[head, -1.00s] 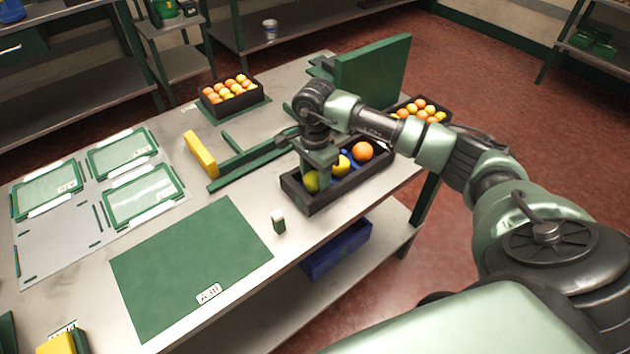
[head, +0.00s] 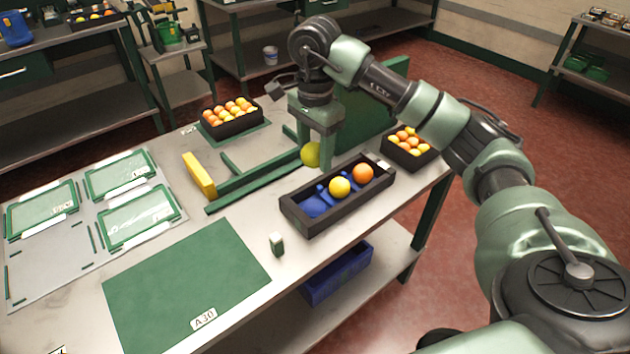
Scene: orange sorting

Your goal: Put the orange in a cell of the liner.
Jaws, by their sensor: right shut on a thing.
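My right gripper (head: 318,150) is shut on a yellow-green orange (head: 311,154). It holds the fruit above the bench, over the back left of a dark open crate (head: 331,220). The fruit is clear of the crate, and the fingers partly hide it. The blue liner (head: 316,206) lies in the crate. Its left end shows bare blue. A yellow orange (head: 340,187) sits near the middle and a deeper orange one (head: 362,173) at the right end. My left gripper is not in view.
Two full crates of oranges stand at the back (head: 231,118) and back right (head: 408,147). A green upright panel (head: 392,85) is behind my right arm. A green rail and yellow block (head: 199,175) lie left of the crate. The green mat (head: 185,285) is bare.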

